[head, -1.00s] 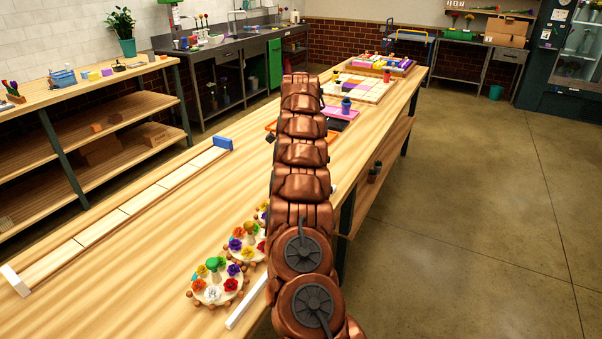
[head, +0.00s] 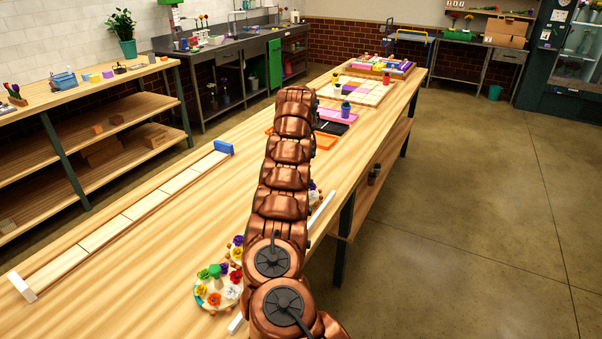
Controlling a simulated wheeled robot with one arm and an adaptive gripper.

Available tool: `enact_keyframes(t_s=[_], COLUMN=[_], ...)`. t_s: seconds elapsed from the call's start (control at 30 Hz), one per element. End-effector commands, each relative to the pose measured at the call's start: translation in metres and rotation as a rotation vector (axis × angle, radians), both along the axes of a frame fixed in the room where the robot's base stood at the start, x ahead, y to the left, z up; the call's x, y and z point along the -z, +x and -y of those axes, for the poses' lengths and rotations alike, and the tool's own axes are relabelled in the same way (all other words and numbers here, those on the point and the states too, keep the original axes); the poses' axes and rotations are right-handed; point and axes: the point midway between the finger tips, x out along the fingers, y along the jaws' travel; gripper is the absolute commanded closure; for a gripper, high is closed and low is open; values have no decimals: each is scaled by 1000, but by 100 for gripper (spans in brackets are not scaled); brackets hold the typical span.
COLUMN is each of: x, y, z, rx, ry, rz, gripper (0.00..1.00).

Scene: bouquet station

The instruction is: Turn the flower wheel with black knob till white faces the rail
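A flower wheel with a green knob (head: 214,270) stands at the table's front; orange is at its near side and white at the lower right. A second wheel (head: 237,247) behind it is mostly hidden by my arm. A few flowers (head: 314,190) show right of my arm, on a part I cannot make out. No black knob is visible, so I cannot tell which colour its wheel turns to the rail. A white rail (head: 322,212) runs along the right table edge, its middle hidden by my arm. My gripper is hidden beyond my arm.
A long strip of pale tiles with a white end block (head: 22,287) and a blue end block (head: 223,147) lies on the left. Trays (head: 326,141) and a tiled board (head: 360,90) stand farther back. Bare tabletop lies between strip and wheels.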

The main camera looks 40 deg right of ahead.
Motion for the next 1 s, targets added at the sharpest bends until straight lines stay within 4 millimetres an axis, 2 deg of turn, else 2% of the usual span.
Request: enact_keyframes(t_s=[0.6, 0.63, 0.87, 1.0], x=[-1, -1, -1, 0], y=[1, 1, 1, 0], z=[1, 1, 0, 0], rx=[43, 43, 42, 42], ry=[-2, -2, -1, -1], rz=[3, 3, 2, 2], gripper=[100, 69, 45, 44])
